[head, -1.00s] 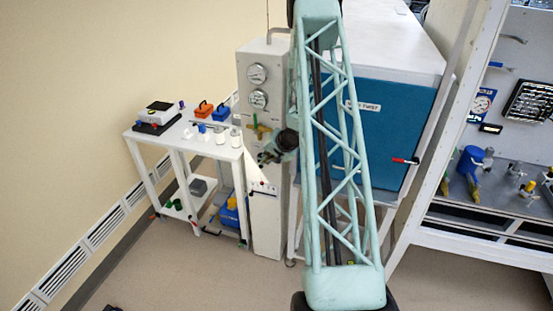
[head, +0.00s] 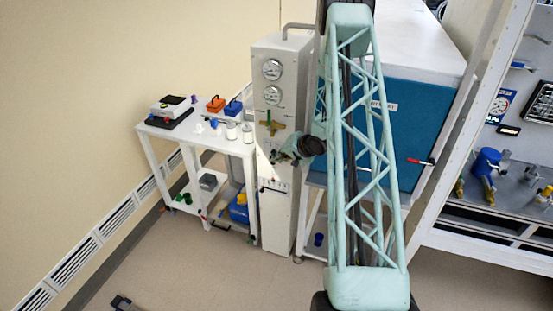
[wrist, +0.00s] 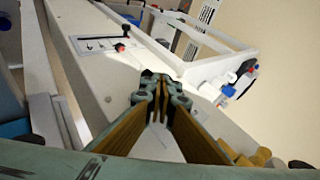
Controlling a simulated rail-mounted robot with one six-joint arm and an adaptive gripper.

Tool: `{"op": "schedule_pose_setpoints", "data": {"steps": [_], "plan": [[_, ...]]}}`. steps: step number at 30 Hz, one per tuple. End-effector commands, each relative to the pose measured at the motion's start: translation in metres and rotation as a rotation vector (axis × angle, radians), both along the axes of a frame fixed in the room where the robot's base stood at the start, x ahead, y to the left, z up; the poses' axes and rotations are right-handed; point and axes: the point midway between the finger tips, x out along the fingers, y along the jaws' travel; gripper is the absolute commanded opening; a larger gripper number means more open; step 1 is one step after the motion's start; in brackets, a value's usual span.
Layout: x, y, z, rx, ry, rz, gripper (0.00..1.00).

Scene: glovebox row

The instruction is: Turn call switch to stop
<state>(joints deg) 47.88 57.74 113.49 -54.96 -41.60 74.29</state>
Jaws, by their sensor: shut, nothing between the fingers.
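A tall white cabinet (head: 285,215) stands left of centre in the head view. A small panel low on its front (head: 272,185) also shows in the wrist view (wrist: 92,44), with a black lever (wrist: 125,31) and a small red knob (wrist: 120,47). I cannot tell which control is the call switch, and no stop label is readable. My gripper (head: 278,158) is in front of the cabinet, above the small panel. In the wrist view my gripper (wrist: 160,82) is shut and empty. Its fingertips are apart from the lever and knob in the picture.
Two round gauges (head: 272,69) and a yellow-green valve handle (head: 272,126) sit above my gripper. A white cart (head: 240,150) with bottles and boxes stands close left. A blue-fronted glovebox (head: 412,130) stands right, partly behind my arm. Floor is open in front.

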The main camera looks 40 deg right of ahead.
Motion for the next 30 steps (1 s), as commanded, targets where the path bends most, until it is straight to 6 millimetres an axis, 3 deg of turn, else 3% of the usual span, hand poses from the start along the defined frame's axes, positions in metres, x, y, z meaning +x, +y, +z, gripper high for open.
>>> {"op": "schedule_pose_setpoints", "data": {"steps": [30], "plan": [[0.001, 0.0, 0.017, -0.001, -0.001, 0.0, 0.0]]}}
